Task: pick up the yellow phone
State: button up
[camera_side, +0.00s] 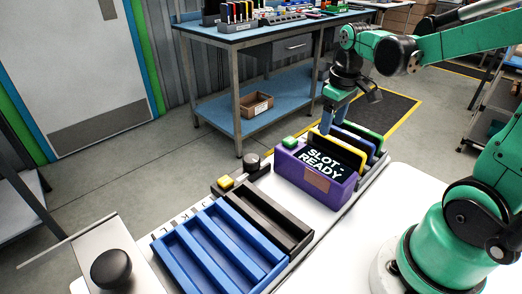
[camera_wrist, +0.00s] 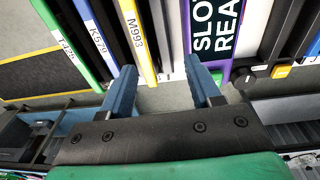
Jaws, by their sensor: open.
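In the wrist view, the jaws (camera_wrist: 162,70) are open and empty. The left finger is close beside the end of the yellow edge, and the right finger is by the purple panel marked "SLOT READY". I cannot tell how high the fingertips are above the phone.
A blue phone (camera_wrist: 92,32), labelled K579, and a green phone (camera_wrist: 62,40) stand beside the yellow one. A blue slotted tray (camera_side: 215,250) and a black tray (camera_side: 268,217) lie left of the carton. A black knob (camera_side: 252,160) stands near the carton.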

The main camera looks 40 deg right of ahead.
aim_at(337, 140)
jog(key=shift+s+d+f+g+y, duration=0.15)
jog(key=shift+d+f+g, duration=0.1)
jog(key=shift+d, duration=0.35)
jog(key=shift+s+d+f+g+y, duration=0.15)
jog(key=shift+d+f, duration=0.1)
jog(key=shift+d, duration=0.35)
jog(key=shift+d+f, duration=0.1)
jog(key=shift+f, duration=2.75)
grip_shut()
